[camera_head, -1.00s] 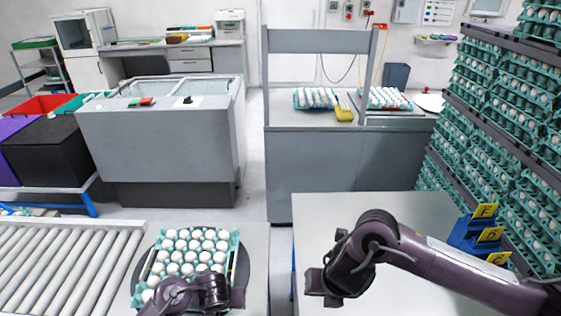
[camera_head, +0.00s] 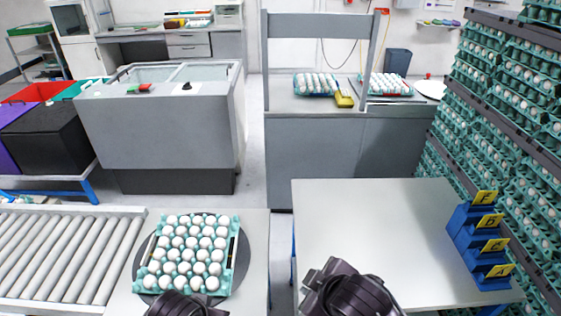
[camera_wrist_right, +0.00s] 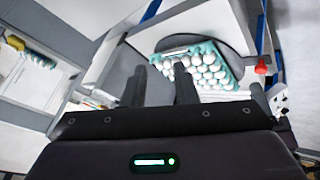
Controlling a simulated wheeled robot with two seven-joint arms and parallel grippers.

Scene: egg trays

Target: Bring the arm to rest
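My right arm (camera_head: 345,292) shows as a dark purple link at the bottom edge of the head view, over the front of the right table. In the right wrist view, my right gripper (camera_wrist_right: 160,75) has two dark fingers apart with nothing between them. A piece of my left arm (camera_head: 185,306) shows at the bottom of the head view, in front of the egg tray; its gripper is out of frame. A teal egg tray (camera_head: 236,228) filled with white eggs sits on a dark round plate. The tray also shows in the wrist view (camera_wrist_right: 232,62), beyond the fingers.
A roller conveyor (camera_head: 60,255) lies at the left. The right table (camera_head: 375,225) is mostly bare, with blue holders (camera_head: 470,232) bearing yellow letter cards at its right edge. Stacked egg trays (camera_head: 500,110) stand on the right. A grey machine (camera_head: 165,130) stands behind.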

